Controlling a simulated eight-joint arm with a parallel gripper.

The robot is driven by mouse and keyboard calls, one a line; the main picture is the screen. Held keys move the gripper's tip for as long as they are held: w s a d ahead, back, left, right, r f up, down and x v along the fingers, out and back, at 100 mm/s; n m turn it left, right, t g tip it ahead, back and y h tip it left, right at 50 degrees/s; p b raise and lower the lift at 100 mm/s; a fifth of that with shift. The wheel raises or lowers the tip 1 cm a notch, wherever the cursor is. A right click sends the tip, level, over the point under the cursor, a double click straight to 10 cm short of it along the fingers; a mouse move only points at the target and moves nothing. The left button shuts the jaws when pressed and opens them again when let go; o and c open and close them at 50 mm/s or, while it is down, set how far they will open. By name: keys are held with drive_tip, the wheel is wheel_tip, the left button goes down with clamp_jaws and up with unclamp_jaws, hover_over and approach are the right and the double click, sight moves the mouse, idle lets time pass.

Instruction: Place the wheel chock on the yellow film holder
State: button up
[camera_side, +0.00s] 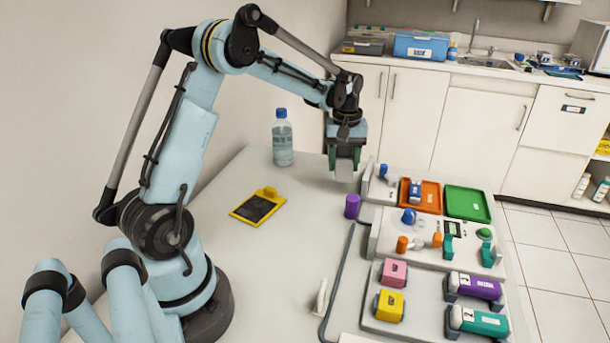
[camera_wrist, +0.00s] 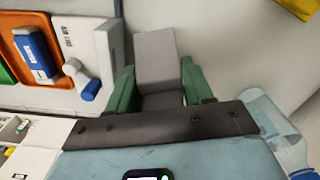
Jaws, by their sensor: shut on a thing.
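The wheel chock is a grey wedge-like block, seen in the side view (camera_side: 345,171) and the wrist view (camera_wrist: 156,62). My gripper (camera_side: 345,157) is shut on it, with its green fingers on either side of the block in the wrist view (camera_wrist: 159,88). In the side view the chock hangs below the fingers near the back of the table; its exact height is hard to judge. The yellow film holder (camera_side: 281,199) lies flat on the table, with a dark panel and a raised yellow tab. It is left of and nearer than my gripper. A yellow corner shows at the wrist view's top right (camera_wrist: 306,7).
A clear bottle with a blue cap (camera_side: 283,143) stands left of my gripper. A purple cylinder (camera_side: 352,206) is in front of it. The table around the film holder is clear.

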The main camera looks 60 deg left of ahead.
drive_tip(key=d+r, duration=0.5)
drive_tip(key=d, duration=0.4)
drive_tip(key=s+a+r+n, duration=0.1)
drive_tip(key=s+r+n, duration=0.1)
drive_tip(key=s+n, duration=1.45)
drive_tip(key=m, duration=0.2)
hover_over(255, 205)
wheel_tip(255, 205, down, 7)
drive_tip(key=shift+f, duration=2.15)
drive_tip(key=shift+f, duration=0.1)
drive_tip(key=o, duration=1)
